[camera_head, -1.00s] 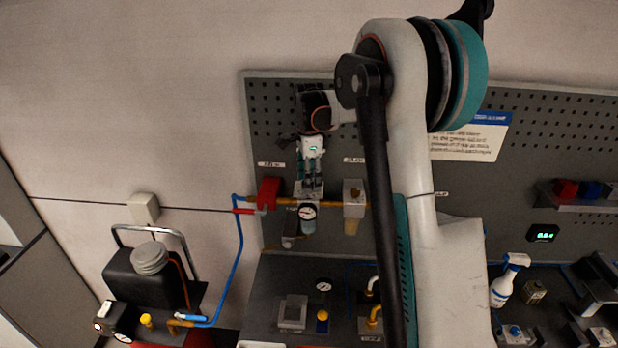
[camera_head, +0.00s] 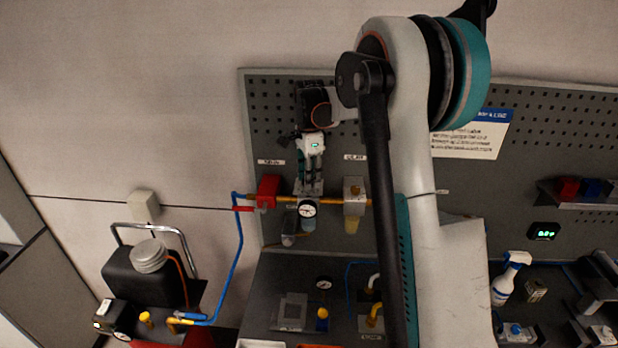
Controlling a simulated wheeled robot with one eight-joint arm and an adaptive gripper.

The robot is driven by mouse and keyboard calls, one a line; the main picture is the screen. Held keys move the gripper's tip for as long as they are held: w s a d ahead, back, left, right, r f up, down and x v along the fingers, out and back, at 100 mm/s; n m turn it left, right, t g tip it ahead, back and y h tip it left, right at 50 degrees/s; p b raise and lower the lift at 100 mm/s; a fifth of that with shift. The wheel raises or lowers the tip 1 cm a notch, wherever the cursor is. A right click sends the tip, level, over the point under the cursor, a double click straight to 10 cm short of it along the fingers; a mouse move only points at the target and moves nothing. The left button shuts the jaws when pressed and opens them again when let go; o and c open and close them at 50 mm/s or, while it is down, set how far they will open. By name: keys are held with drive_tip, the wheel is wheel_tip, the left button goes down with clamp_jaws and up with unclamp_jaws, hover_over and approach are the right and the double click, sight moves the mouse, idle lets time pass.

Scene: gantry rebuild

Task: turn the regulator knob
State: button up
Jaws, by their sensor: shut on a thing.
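My gripper (camera_head: 312,172) reaches down in front of the pegboard, with its fingers at the top of the regulator (camera_head: 308,224). It is shut on the regulator knob, which is mostly hidden by the fingers. The gauge reading is too small to tell.
A red valve block (camera_head: 268,190) is left of the regulator and a pale filter unit (camera_head: 354,195) is right of it, both on the yellow pipe. A blue hose (camera_head: 240,262) runs down to a black compressor (camera_head: 146,277). My arm covers the middle right.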

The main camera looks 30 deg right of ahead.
drive_tip(key=n+b, duration=0.2)
drive_tip(key=n, duration=0.3)
drive_tip(key=shift+f+b, duration=0.1)
drive_tip(key=shift+b, duration=0.25)
drive_tip(key=n+b, duration=0.1)
drive_tip(key=n, duration=0.4)
drive_tip(key=shift+w+n+b, duration=0.1)
drive_tip(key=shift+n+b, duration=0.2)
drive_tip(key=shift+b, duration=0.05)
drive_tip(key=o, duration=1.1)
drive_tip(key=shift+c, duration=0.2)
wheel_tip(320, 180, up, 12)
